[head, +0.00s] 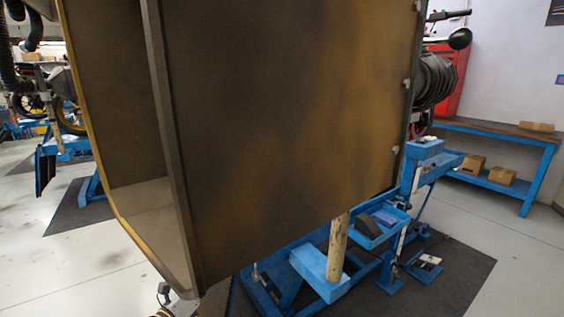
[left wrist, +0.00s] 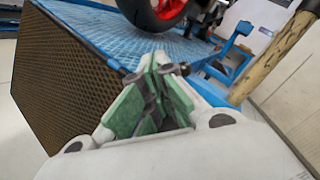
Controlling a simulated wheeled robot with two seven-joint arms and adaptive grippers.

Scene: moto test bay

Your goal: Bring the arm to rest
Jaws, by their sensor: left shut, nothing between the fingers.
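My left gripper (left wrist: 158,68) shows in the left wrist view with its green-padded fingers together. It is shut and empty. Beyond its fingertips lies a blue platform (left wrist: 88,38) with a dark mesh side. In the head view I cannot make out either gripper. My right gripper is in no view. A large brown panel (head: 285,110) fills the middle of the head view and hides much of what is behind it.
A black tyre with a red rim (left wrist: 155,10) stands on the platform. A worn wooden post (head: 337,245) rises beside blue stand parts (head: 370,232). A blue workbench (head: 500,133) with boxes stands at the right. Open floor (head: 535,285) shows at lower right.

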